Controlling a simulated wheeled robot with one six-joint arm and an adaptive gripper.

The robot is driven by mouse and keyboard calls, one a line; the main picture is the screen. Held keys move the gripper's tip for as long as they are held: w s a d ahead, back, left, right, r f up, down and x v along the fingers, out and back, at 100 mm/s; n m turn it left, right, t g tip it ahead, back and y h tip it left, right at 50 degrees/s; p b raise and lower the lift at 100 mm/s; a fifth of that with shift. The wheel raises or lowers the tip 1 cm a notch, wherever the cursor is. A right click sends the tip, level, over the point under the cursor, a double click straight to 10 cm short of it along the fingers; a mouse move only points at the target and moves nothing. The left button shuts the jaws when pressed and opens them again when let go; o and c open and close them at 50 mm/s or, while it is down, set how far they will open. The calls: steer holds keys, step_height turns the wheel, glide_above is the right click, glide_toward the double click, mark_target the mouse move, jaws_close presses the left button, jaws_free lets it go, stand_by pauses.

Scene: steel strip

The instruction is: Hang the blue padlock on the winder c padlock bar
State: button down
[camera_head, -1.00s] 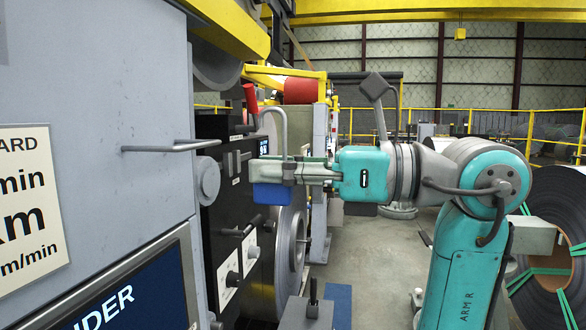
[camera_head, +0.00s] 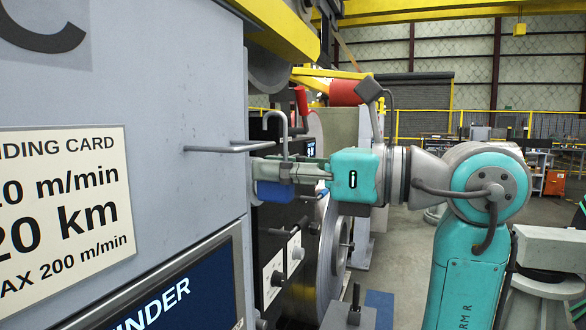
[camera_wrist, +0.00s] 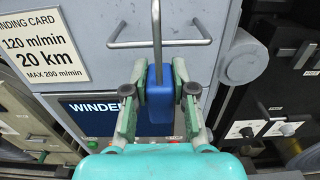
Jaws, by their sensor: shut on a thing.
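The blue padlock (camera_head: 275,191) hangs upright in my gripper (camera_head: 270,170), with its tall grey shackle (camera_head: 284,133) standing above the fingers. In the wrist view my gripper (camera_wrist: 159,76) has its two green-grey fingers shut on either side of the blue body (camera_wrist: 160,104). The shackle shows edge-on there, crossing in front of the padlock bar (camera_wrist: 187,43). The bar (camera_head: 216,149) is a grey U-shaped rod standing out from the cabinet face. In the head view its outer end meets the shackle's outline. I cannot tell whether the bar is inside the loop.
The grey cabinet (camera_head: 180,85) carries a winding card (camera_head: 65,210) and, below, a blue WINDER screen (camera_head: 160,305). A round grey knob (camera_wrist: 240,60) juts out right of the bar. A black control panel (camera_head: 275,250) and steel coil (camera_head: 330,250) stand beyond.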

mark_target(260, 194)
steer(key=shift+x, duration=1.2)
steer(key=shift+f, duration=0.45)
steer(key=shift+r, duration=0.45)
steer(key=shift+f, duration=0.15)
steer(key=shift+f, duration=1.05)
steer(key=shift+f, duration=0.55)
steer(key=c, duration=0.9)
jaws_free()
steer(key=shift+o, duration=0.2)
